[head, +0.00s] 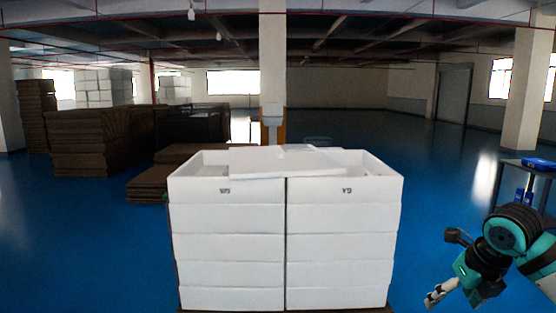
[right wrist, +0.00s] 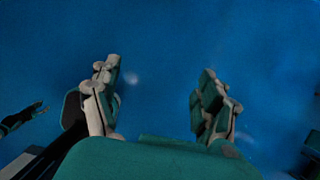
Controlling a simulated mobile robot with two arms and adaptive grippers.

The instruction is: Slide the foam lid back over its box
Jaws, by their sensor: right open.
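Two stacks of white foam boxes stand side by side in the middle of the head view. The top left box (head: 226,190) and the top right box (head: 345,190) are both partly uncovered. A flat white foam lid (head: 285,163) lies across the inner parts of both top boxes, over the seam between them. My right gripper (head: 437,293) is to the right of the stacks and low, apart from them. In the right wrist view its two fingers (right wrist: 160,95) are spread with only blue floor between them. My left gripper is not visible in the head view.
Brown stacked boards (head: 90,145) stand at the back left, with a low brown pile (head: 150,188) behind the left stack. A pillar (head: 272,60) rises behind the boxes. A small dark table (head: 525,165) is at the far right. Blue floor is open on both sides.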

